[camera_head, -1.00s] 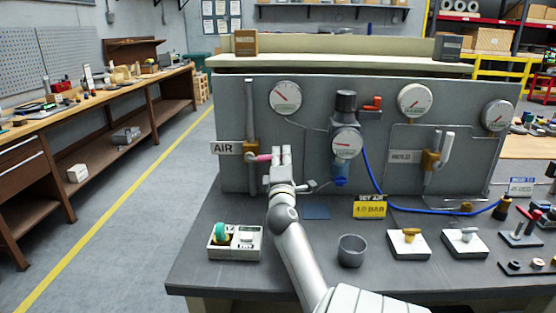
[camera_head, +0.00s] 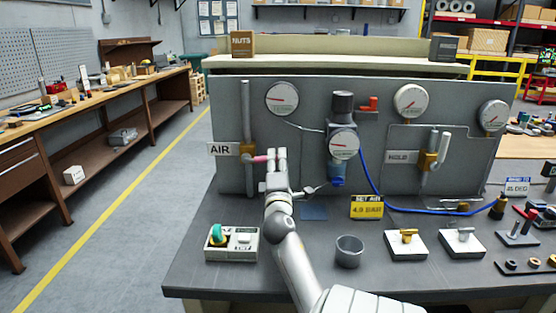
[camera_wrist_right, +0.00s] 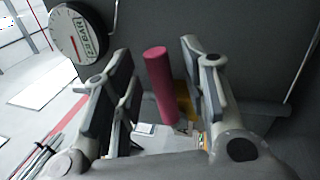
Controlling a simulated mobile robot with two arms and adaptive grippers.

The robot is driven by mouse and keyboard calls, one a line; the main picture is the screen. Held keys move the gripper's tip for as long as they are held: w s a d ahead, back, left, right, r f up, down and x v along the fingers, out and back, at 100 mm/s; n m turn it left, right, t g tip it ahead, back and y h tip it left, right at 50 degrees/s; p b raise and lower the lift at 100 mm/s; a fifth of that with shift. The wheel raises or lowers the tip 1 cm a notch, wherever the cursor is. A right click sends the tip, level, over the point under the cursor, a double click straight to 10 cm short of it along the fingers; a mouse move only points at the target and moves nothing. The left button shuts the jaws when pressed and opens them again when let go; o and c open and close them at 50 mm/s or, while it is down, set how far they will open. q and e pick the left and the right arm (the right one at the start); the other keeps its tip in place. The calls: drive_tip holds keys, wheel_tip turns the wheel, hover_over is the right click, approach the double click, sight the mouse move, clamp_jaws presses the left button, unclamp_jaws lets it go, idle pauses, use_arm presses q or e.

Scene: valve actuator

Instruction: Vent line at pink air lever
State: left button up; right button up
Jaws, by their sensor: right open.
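The pink air lever (camera_head: 261,158) points right from the brass valve (camera_head: 247,153) on the vertical pipe beside the AIR label (camera_head: 220,149). My right gripper (camera_head: 277,154) is at the lever's free end, its fingers hiding part of it. In the right wrist view, the pink lever (camera_wrist_right: 161,86) stands between the two spread fingers of my right gripper (camera_wrist_right: 157,55), with a gap on each side. The upper-left gauge (camera_head: 282,99) is above the lever; a gauge (camera_wrist_right: 78,33) also shows in the wrist view. My left gripper is out of view.
The regulator (camera_head: 343,115) with its gauge stands right of my gripper. A second valve (camera_head: 428,160) is by the HOLD label. A switch box (camera_head: 232,243), a grey cup (camera_head: 349,251) and the SET AIR sign (camera_head: 367,207) are on the bench. A blue hose (camera_head: 420,211) runs right.

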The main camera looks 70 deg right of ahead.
drive_tip(key=v, duration=1)
drive_tip(key=shift+c, duration=1.3)
drive_tip(key=shift+w+m+t, duration=0.3)
drive_tip(key=shift+m, duration=0.1)
drive_tip(key=shift+c, duration=1.1)
drive_tip(key=w+m+t, duration=0.1)
drive_tip(key=m, duration=0.1)
drive_tip(key=r+m+t, duration=0.1)
drive_tip(key=m, duration=0.1)
drive_tip(key=w+a+m+t, duration=0.1)
drive_tip(key=m, duration=0.1)
drive_tip(key=shift+w+r+p, duration=0.15)
drive_tip(key=shift+w+p, duration=0.15)
drive_tip(key=shift+p, duration=0.05)
clamp_jaws()
drive_tip(key=w+d+r+m+g+h+p, duration=0.1)
drive_tip(key=w+d+r+m+h+p, duration=0.15)
drive_tip(key=d+r+m, duration=0.5)
drive_tip(key=shift+s+d+f+m+p, duration=0.1)
drive_tip(key=shift+s+f+m+p, duration=0.1)
drive_tip(key=shift+f+m, duration=0.6)
drive_tip(key=shift+s+d+f+m+p, duration=0.1)
drive_tip(key=shift+f+m+p, duration=0.1)
drive_tip(key=shift+f+m, duration=0.55)
